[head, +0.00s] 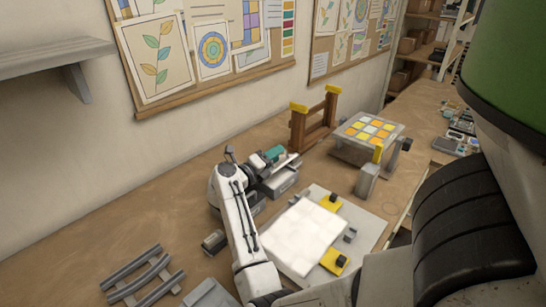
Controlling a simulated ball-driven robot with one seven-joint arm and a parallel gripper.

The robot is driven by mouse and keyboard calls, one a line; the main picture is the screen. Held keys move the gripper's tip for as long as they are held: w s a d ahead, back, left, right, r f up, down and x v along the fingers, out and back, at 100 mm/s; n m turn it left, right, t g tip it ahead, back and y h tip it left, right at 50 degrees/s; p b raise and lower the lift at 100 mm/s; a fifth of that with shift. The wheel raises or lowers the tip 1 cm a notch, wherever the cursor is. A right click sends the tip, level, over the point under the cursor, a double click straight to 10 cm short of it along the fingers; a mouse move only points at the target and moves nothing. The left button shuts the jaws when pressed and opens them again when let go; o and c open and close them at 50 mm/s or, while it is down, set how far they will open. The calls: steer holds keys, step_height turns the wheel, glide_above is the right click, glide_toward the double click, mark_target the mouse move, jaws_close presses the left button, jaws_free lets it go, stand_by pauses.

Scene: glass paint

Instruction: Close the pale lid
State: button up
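A white rectangular panel (302,236), which looks like the pale lid, lies over a grey base plate (366,222) at the lower middle. Yellow blocks with dark knobs stand at its right edge, one near the far corner (331,203) and one near the front corner (334,261). I cannot tell whether the panel is fully flat or slightly raised. My white arm rises along the panel's left side and bends at the top. My gripper (280,168) seems to be at the far end, beyond the panel and apart from it. Its fingers are too small and covered to read.
A wooden frame with yellow tops (314,122) stands behind. A stand with a coloured glass grid (370,130) is at the back right. A grey slatted rack (143,279) lies at the front left. A wall shelf (50,58) juts out upper left. The left tabletop is mostly clear.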

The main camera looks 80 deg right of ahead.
steer(key=shift+w+a, duration=0.15)
steer(key=shift+a, duration=0.05)
steer(key=b+v, duration=0.2)
steer(key=v, duration=0.8)
steer(key=shift+a+b, duration=0.2)
steer(key=shift+b, duration=0.15)
